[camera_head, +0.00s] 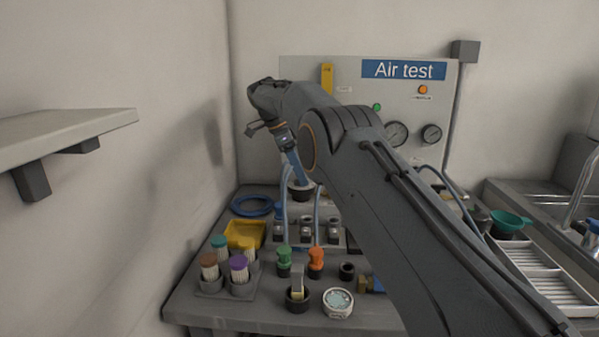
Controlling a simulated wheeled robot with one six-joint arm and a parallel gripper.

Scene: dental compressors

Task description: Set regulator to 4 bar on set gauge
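I cannot make out a regulator knob; my arm covers much of the panel's middle. My gripper (284,138) is near the panel's left part, at the end of my bent arm. Its fingers are not clear, nor whether it holds the blue part below it.
The bench (190,300) holds brushes with coloured tops (239,265), a yellow tray (246,234), a blue ring (252,205), green (284,260) and orange (316,260) fittings and a round tin (338,302). A shelf (70,137) juts out left. A sink (545,225) is right.

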